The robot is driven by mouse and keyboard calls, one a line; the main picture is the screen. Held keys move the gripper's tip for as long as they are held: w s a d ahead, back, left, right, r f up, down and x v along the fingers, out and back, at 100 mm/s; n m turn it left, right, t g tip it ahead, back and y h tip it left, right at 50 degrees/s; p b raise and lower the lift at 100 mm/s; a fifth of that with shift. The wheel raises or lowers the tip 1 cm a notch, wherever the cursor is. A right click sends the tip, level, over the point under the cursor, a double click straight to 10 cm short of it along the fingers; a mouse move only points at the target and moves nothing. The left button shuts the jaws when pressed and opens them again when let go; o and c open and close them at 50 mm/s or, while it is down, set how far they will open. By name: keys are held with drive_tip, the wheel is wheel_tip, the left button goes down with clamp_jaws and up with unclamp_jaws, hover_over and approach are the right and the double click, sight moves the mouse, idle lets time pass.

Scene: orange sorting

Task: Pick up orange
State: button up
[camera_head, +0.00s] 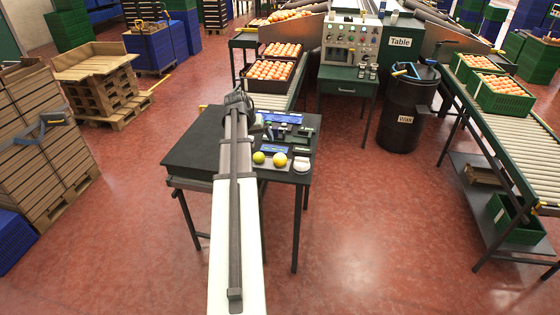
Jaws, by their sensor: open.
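Two small round fruits lie near the front edge of the dark table (195,150): a yellow-green one (259,157) and a yellow one (280,159). Many oranges (270,70) fill a dark crate (268,86) on the roller conveyor behind the table, and more oranges (282,50) fill a crate beyond it. My arm reaches out from the bottom of the picture over the table. My gripper (240,99) is at its far end, above the table's back part, left of and beyond the two fruits. It is small here, open, and I see nothing held.
A white round item (301,164), a blue item (275,150) and small tools share the table's right side. A control panel (350,42) and a black wax drum (408,105) stand behind right. Green crates of oranges (503,95) sit on the right conveyor.

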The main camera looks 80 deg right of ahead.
sight(277, 156)
drive_tip(key=s+d+f+m, duration=0.1)
drive_tip(key=s+f, duration=0.1)
drive_tip(key=f, duration=0.2)
drive_tip(key=s+d+f+m+g, duration=0.1)
drive_tip(key=s+d+f, duration=0.1)
drive_tip(key=f, duration=0.2)
drive_tip(key=s+d+f+m+y, duration=0.1)
drive_tip(key=s+d+f, duration=0.1)
drive_tip(key=f, duration=0.2)
drive_tip(key=shift+s+f+g, duration=0.15)
drive_tip(key=shift+s+g, duration=0.1)
drive_tip(key=shift+g, duration=0.05)
idle(0.3)
drive_tip(key=c, duration=1.2)
drive_tip(key=shift+r, duration=0.2)
